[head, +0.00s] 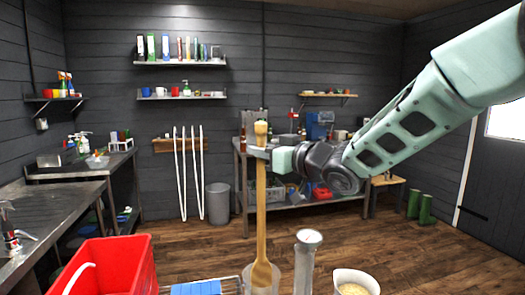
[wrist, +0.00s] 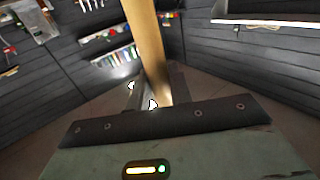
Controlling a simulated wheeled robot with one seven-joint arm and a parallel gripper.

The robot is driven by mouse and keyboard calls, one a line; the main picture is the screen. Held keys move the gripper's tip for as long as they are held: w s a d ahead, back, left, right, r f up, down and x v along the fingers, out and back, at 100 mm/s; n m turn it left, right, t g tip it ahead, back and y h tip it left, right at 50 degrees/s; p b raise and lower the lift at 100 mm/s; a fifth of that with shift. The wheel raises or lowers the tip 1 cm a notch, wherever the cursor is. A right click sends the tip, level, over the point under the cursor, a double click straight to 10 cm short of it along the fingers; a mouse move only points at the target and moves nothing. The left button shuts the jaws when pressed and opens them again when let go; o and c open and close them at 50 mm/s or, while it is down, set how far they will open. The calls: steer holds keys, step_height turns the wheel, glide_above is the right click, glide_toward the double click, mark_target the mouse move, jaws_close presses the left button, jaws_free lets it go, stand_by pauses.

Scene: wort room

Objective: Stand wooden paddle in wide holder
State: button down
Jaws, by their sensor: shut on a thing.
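The wooden paddle (head: 261,205) stands upright in the head view, its broad end low and its knobbed end at the top. My gripper (head: 262,153) is shut on its upper shaft, below the knob. In the wrist view the paddle (wrist: 147,45) runs up from between the fingers. A wide pale holder (head: 274,281) is at the bottom edge of the head view. The paddle's broad end overlaps the holder's mouth; I cannot tell whether it touches the bottom.
A tall narrow metal cylinder (head: 305,268) stands just right of the holder. A white jug of grain (head: 355,281) is further right. A wire rack with a blue cloth (head: 196,288) and a red tub (head: 128,262) are at the left. Floor lies open beyond.

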steer(key=c, duration=1.2)
jaws_free()
steer(key=b+v, duration=0.4)
steer(key=v, duration=1.3)
steer(key=shift+s+d, duration=0.15)
steer(key=shift+s, duration=0.05)
